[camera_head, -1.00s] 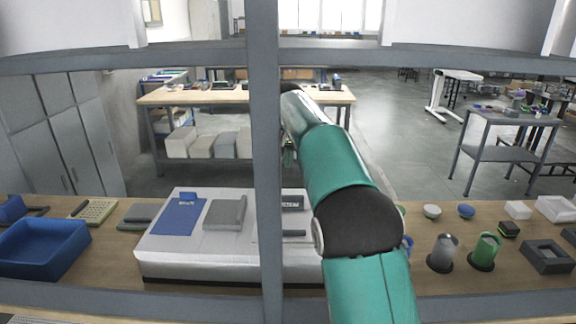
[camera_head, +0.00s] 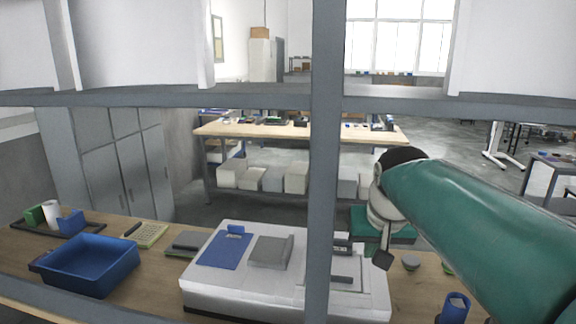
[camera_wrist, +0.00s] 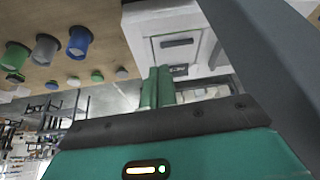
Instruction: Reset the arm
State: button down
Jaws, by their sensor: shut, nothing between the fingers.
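My gripper (camera_wrist: 157,88) shows in the wrist view as two green fingers close together, shut and empty. They overlap the edge of the white box (camera_wrist: 133,34) in the picture; I cannot tell how far apart they are in depth. In the head view my green arm (camera_head: 480,225) reaches in from the lower right and bends down at its dark joint, behind the grey upright post (camera_head: 325,170) and to its right. The fingertips cannot be made out clearly there.
The white box (camera_head: 240,296) stands on the wooden table (camera_head: 150,280), with a blue clipboard (camera_head: 224,250) on top. A blue bin (camera_head: 85,265) is at left. A blue cup (camera_head: 453,308) stands below my arm. Grey frame bars cross the view.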

jog(key=s+f, duration=0.5)
jog(key=s, duration=0.4)
jog(key=s+f+n, duration=0.1)
jog(key=s+f, duration=0.4)
jog(key=s, duration=0.4)
jog(key=shift+f+t, duration=0.15)
jog(key=shift+t, duration=0.15)
jog(key=shift+s+a, duration=0.1)
